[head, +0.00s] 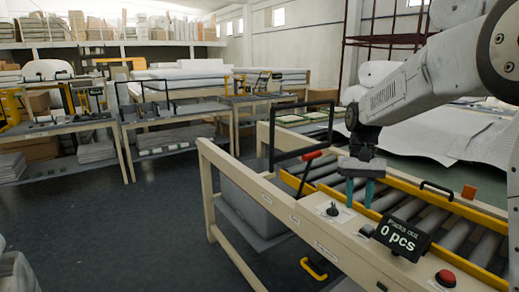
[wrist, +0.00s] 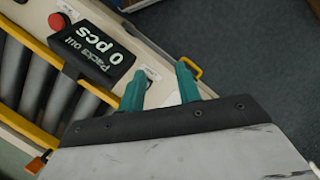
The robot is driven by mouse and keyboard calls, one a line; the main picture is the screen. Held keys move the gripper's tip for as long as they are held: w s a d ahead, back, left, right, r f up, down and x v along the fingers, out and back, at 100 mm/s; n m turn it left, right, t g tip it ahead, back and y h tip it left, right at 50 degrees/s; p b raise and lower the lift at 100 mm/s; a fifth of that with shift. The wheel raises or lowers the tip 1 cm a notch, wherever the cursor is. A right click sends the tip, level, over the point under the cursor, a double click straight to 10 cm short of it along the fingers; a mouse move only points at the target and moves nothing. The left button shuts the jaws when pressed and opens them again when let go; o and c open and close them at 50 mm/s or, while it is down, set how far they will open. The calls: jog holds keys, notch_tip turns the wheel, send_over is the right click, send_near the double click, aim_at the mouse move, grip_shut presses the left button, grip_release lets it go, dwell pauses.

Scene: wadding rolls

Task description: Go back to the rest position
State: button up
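My gripper (head: 359,196) hangs down over the near rail of the roller conveyor (head: 335,172), with two teal fingers spread apart. In the wrist view my gripper (wrist: 160,78) has nothing between its fingers; the pale panel of the conveyor's side shows past them. A black display (head: 402,235) reading "Packs out 0 pcs" stands to the right of the gripper, and the display also shows in the wrist view (wrist: 92,52).
A red button (head: 445,278) sits on the panel near the display. A red-handled lever (head: 308,160) and a black frame (head: 302,134) stand left of the gripper. Workbenches (head: 175,118) line the back. The dark floor (head: 110,225) at left is clear.

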jog(key=s+r+t, duration=0.2)
jog(key=s, duration=1.4)
jog(key=s+r+n+t, duration=0.1)
jog(key=s+t, duration=0.2)
jog(key=s, duration=1.3)
jog(key=shift+d+r+h, duration=0.3)
jog(key=shift+d+r, duration=0.05)
